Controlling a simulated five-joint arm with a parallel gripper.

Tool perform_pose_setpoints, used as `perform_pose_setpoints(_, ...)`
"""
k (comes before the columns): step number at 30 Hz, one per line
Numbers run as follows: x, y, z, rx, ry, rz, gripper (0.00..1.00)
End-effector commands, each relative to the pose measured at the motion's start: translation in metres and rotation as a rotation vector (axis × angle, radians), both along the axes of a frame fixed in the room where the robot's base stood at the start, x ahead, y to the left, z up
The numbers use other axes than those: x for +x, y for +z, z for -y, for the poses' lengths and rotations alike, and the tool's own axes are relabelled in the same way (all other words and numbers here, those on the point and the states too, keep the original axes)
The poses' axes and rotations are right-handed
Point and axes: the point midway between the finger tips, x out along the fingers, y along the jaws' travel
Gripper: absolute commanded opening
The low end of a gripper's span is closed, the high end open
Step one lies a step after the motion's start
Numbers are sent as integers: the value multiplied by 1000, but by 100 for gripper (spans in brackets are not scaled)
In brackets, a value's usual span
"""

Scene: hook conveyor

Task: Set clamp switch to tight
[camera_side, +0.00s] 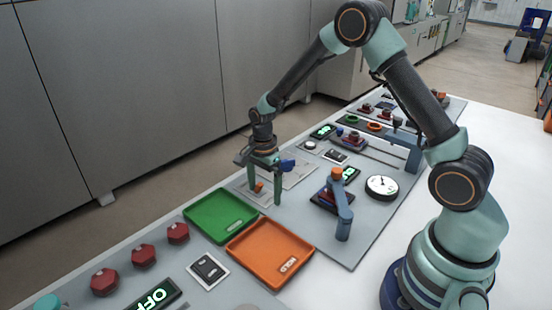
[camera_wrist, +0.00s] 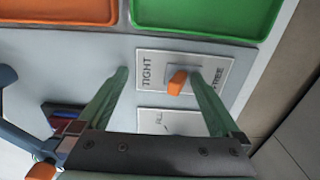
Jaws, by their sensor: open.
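The clamp switch is a pale plate (camera_wrist: 158,61) marked TIGHT at the left and FREE at the right in the wrist view. Its orange lever (camera_wrist: 177,82) stands near the plate's middle; which setting it rests at I cannot tell for sure. In the side view the lever (camera_side: 259,187) shows low between the green fingers. My gripper (camera_wrist: 159,73) is open, with its fingers on either side of the lever. The right finger is close to the lever, and the left finger is farther off near the TIGHT label. Contact cannot be told. My gripper also shows in the side view (camera_side: 264,196).
A green tray (camera_side: 221,215) and an orange tray (camera_side: 269,253) lie beside the switch. A second labelled plate (camera_wrist: 166,122) sits next to it, partly hidden. A blue post with an orange cap (camera_side: 342,210) and a round gauge (camera_side: 382,187) stand to the right.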

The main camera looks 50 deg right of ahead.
Motion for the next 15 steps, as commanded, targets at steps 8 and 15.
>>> perform_pose_setpoints(8, 2, 13, 0, 0, 0, 3, 100)
perform_pose_setpoints(15, 2, 35, 0, 0, 0, 3, 100)
